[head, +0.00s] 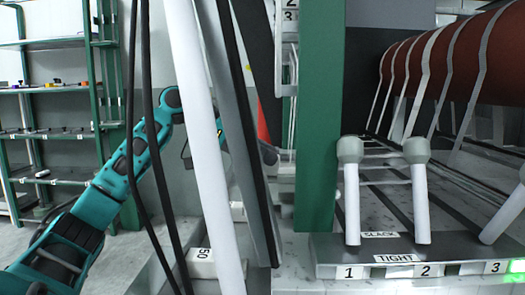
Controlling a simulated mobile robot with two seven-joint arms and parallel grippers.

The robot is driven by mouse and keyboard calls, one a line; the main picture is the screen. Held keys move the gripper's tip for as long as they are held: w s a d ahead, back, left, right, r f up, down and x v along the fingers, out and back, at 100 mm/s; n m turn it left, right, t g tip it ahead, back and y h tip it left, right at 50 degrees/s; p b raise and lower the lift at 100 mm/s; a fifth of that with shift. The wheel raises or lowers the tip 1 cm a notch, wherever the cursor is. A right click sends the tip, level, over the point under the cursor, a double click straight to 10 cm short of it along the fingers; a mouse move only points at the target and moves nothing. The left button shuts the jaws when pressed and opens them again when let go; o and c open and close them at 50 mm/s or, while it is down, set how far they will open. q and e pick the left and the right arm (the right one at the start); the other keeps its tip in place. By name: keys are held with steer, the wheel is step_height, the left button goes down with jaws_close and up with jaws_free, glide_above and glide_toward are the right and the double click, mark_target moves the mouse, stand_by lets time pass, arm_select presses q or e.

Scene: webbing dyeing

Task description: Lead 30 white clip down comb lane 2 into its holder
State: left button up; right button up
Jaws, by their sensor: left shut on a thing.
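My left arm reaches in from the left and passes behind a slanted white pole. My left gripper (268,153) is mostly hidden by the pole and the grey rail beside it; its end shows just left of the green post. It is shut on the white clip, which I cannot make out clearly. Number plates 2 and 3 (290,9) show at the top, left of the post. I cannot clearly tell lane 2 or its holder there. My right gripper is not in view.
The white pole (197,130), grey rail (238,130) and dark cables (142,130) cross the foreground. A green post (318,120) stands mid-view. At right, white-handled levers (351,190) stand on a plate marked SLACK and TIGHT, under a brown roller (450,62) with pale straps. Shelves (50,90) stand far left.

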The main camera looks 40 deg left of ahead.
arm_select(q)
steer(key=o, duration=1.2)
steer(key=shift+c, duration=0.2)
steer(key=v, duration=1.3)
steer(key=shift+p, duration=0.3)
